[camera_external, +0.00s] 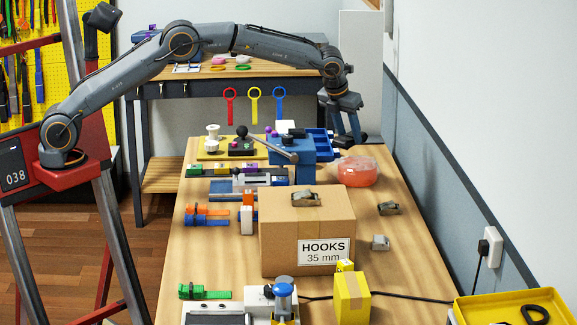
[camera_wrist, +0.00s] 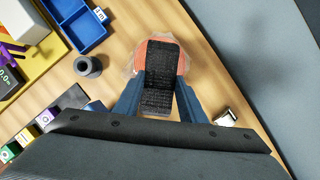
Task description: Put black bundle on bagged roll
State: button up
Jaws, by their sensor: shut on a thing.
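The black bundle (camera_wrist: 161,76) is a dark, strap-like piece with a textured surface. In the wrist view it sits between the two blue fingers of my gripper (camera_wrist: 159,92), which is shut on it. The bagged roll (camera_external: 357,172) is orange-pink in a clear bag and lies on the bench, right of the blue block. In the wrist view the orange roll (camera_wrist: 140,56) shows behind the bundle, which covers its middle. In the external view my gripper (camera_external: 350,133) points down above the roll, with a gap between. The bundle is hard to make out there.
A blue tray (camera_external: 316,143) and a blue block with a lever (camera_external: 291,160) stand left of the roll. A cardboard box (camera_external: 306,250) stands nearer the camera. Small metal pieces (camera_external: 388,208) lie to its right. The wall (camera_external: 440,165) runs along the bench's right side.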

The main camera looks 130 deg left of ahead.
aim_at(344, 137)
jog(key=shift+f+p, duration=0.75)
jog(key=shift+f, duration=2.6)
jog(key=shift+f, duration=0.1)
jog(key=o, duration=1.1)
jog(key=b+v, duration=0.2)
jog(key=v, duration=1)
jog(key=shift+d, duration=0.1)
